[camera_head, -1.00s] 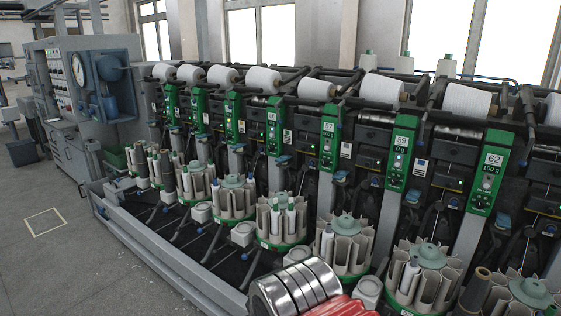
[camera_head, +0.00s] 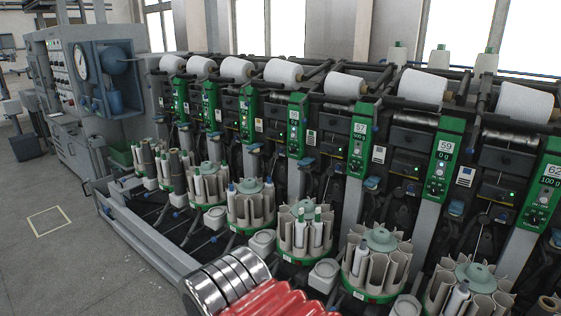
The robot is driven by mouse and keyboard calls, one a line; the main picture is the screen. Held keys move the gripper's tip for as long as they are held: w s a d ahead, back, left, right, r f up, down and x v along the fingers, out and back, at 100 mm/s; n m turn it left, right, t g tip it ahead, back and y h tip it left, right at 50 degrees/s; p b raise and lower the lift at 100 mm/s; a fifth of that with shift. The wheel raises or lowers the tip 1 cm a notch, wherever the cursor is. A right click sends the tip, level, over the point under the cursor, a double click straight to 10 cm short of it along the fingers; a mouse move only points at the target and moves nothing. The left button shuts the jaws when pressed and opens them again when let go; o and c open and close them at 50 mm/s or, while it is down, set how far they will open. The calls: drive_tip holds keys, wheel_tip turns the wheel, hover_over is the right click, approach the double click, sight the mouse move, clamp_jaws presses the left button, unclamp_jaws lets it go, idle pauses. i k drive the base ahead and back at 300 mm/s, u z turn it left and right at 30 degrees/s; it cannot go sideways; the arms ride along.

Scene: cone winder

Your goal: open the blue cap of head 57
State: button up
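The green panel of head 57 (camera_head: 360,142) stands right of the middle of the head camera view, in the row of winding heads. A small blue part (camera_head: 371,183) shows just below it on the right. It is probably the blue cap, but it is too small to tell whether it is open or closed. Below this head is a round magazine (camera_head: 376,262) with pale pockets and a green base. My arm's silver and red section is at the bottom centre, in front of the machine. My gripper is out of the picture.
Head 59's panel (camera_head: 443,162) is to the right of head 57, and head 62's panel (camera_head: 543,190) is at the right edge. Magazines line the machine's front. A grey cabinet with a gauge (camera_head: 80,66) stands at the left. The grey floor (camera_head: 60,265) at the lower left is clear.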

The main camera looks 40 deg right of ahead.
sight(305, 161)
drive_tip(key=u, duration=0.15)
drive_tip(key=i, duration=1.2)
drive_tip(key=z, duration=0.15)
